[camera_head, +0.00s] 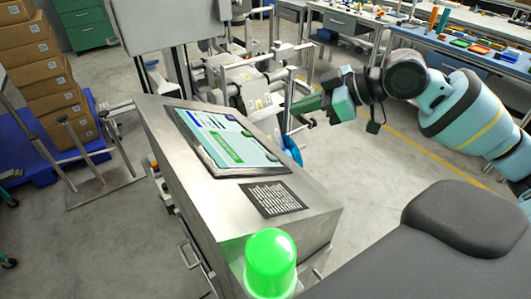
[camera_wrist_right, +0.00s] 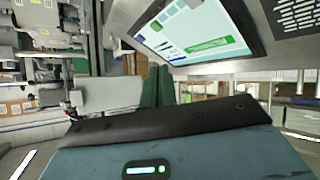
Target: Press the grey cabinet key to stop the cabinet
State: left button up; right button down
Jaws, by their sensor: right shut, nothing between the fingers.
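The steel cabinet (camera_head: 215,225) stands in the middle of the head view, with a sloped top that carries a lit touchscreen (camera_head: 230,142). The screen also shows at the top of the right wrist view (camera_wrist_right: 195,30). I cannot make out a grey key for certain in either view. A green lamp (camera_head: 270,262) is lit at the cabinet's near corner. My right gripper (camera_head: 308,104) is beyond the cabinet's right edge, its green fingers shut and empty. The fingers (camera_wrist_right: 158,88) also show in the wrist view, below the screen. My left gripper is out of view.
A black text plate (camera_head: 272,198) lies on the cabinet top. Machinery (camera_head: 255,85) stands behind. Stacked cartons (camera_head: 35,60) are at the left. A dark padded surface (camera_head: 430,260) fills the lower right.

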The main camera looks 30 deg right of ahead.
aim_at(272, 158)
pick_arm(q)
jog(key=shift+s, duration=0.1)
pick_arm(e)
jog(key=shift+s, duration=0.1)
